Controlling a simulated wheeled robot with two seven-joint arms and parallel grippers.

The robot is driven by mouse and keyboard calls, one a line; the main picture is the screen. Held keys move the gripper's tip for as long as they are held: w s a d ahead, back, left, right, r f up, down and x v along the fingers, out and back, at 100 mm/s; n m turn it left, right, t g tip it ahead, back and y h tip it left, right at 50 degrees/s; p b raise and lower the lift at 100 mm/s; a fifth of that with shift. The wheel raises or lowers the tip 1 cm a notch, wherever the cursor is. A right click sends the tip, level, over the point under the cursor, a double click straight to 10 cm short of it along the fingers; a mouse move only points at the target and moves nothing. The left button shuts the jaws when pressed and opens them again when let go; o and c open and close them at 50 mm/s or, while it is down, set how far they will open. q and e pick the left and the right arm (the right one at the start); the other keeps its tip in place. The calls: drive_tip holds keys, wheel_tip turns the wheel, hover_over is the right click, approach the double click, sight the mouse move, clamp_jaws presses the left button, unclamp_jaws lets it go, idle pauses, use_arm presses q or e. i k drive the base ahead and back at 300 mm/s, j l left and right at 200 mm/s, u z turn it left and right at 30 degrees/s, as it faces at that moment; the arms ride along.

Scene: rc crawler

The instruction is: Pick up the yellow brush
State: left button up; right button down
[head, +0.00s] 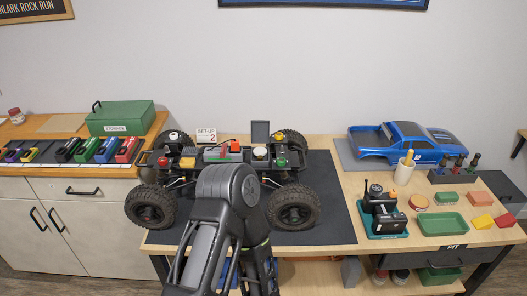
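The yellow brush (409,157) stands upright in a white cup (403,174) on the right side of the workbench. Only its upper part shows above the rim; the lower end is hidden in the cup. One of my dark arms rises from the bottom middle of the head view, in front of the crawler, well left of the brush. No gripper fingers can be made out on it. My other arm does not show. Nothing touches the brush.
The crawler chassis (295,208) with big tyres stands on a dark mat (335,220). Around the cup are a blue truck body (405,142), a transmitter on a teal stand (388,234), a bottle rack (455,178) and a green tray (442,225). A left cabinet holds a green box (121,120).

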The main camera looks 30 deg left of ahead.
sight(411, 153)
drive_tip(key=i+l, duration=0.15)
drive_tip(key=l, duration=0.15)
drive_tip(key=i+l, duration=0.25)
drive_tip(key=l, duration=0.3)
drive_tip(key=u, duration=1.7)
drive_tip(key=l, duration=0.1)
